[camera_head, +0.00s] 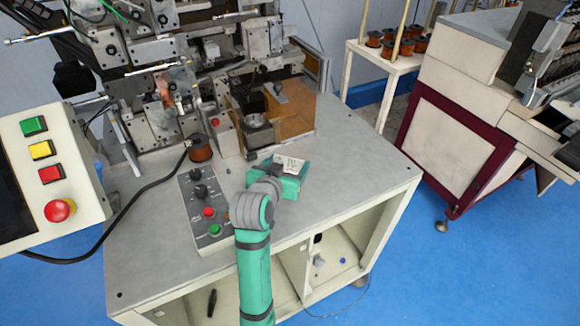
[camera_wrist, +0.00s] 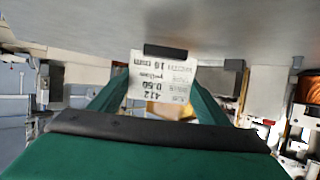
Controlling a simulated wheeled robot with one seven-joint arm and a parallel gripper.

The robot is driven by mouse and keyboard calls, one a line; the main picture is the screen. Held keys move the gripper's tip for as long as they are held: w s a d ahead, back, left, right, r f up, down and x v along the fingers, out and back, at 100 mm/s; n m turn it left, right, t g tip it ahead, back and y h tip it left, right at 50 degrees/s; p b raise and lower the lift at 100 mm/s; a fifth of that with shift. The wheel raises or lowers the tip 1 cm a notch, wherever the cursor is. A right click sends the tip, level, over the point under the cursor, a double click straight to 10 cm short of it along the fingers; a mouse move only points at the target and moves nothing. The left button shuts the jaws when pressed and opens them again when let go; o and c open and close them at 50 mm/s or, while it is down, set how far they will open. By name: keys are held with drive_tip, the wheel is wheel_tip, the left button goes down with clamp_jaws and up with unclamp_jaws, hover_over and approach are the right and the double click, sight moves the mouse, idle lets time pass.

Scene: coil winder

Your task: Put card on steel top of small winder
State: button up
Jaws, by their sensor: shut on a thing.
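The card (camera_head: 291,163) is a small white label with dark print. In the wrist view the card (camera_wrist: 158,85) appears upside down, with readable digits, between the green fingers. My green gripper (camera_head: 287,172) is shut on the card, and a black fingertip pad overlaps one edge of it. The small winder's grey steel top (camera_head: 345,170) lies beneath and around the gripper in the head view. I cannot tell whether the card touches the steel or how high it is above it.
A control box with knobs and buttons (camera_head: 205,205) lies left of my gripper. A copper spool (camera_head: 201,148) and a brown-sided fixture (camera_head: 290,115) stand behind. The steel top is bare to the right. A button panel (camera_head: 50,170) is at far left.

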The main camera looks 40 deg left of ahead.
drive_tip(key=shift+s+f, duration=0.2)
drive_tip(key=shift+f, duration=0.55)
drive_tip(key=shift+f, duration=0.1)
drive_tip(key=o, duration=1)
drive_tip(key=shift+o, duration=0.2)
drive_tip(key=v, duration=1.2)
